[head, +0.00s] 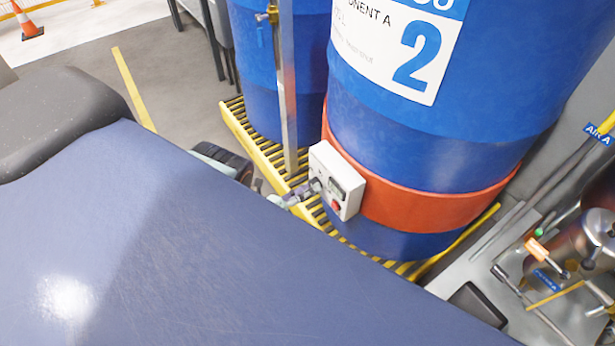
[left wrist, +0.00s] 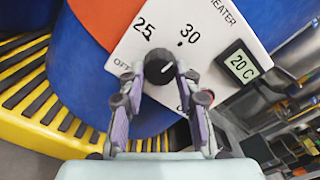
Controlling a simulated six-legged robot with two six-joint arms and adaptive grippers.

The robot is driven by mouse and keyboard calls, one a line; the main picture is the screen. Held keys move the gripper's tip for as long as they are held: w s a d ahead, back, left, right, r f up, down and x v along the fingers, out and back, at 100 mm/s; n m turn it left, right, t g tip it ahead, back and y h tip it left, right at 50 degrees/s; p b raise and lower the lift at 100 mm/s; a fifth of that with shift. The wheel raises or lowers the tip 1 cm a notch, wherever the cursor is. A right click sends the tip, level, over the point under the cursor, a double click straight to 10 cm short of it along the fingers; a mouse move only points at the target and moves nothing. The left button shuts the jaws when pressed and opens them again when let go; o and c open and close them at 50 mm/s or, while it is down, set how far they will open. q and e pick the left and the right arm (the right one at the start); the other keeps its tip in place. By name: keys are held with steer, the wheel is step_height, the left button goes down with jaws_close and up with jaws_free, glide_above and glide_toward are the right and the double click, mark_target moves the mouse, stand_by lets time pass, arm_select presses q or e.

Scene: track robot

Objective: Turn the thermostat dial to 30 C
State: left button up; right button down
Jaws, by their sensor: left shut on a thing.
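The thermostat is a white heater box (head: 350,178) on the red-orange band of a blue drum; its face also shows in the left wrist view (left wrist: 205,32). The black round dial (left wrist: 158,67) is in the middle of the face, with OFF, 25 and 30 printed around it. A small pale mark shows on the dial; its exact setting is unclear. The display (left wrist: 241,65) reads 20 C. My left gripper (head: 314,187) is shut on the dial, one finger on each side. The fingers hide part of the lower markings. My right gripper is in neither view.
The blue drum (head: 400,140) stands on a yellow slatted pallet (head: 272,160) beside another blue drum (head: 255,80). An upright metal post (head: 288,100) is close to the box. A red button (head: 336,205) is low on the box. Pipes and valves (head: 560,260) are at the right.

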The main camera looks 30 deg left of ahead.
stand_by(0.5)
arm_select(q)
steer(key=o, duration=1.1)
steer(key=shift+o, duration=0.2)
steer(key=v, duration=1.2)
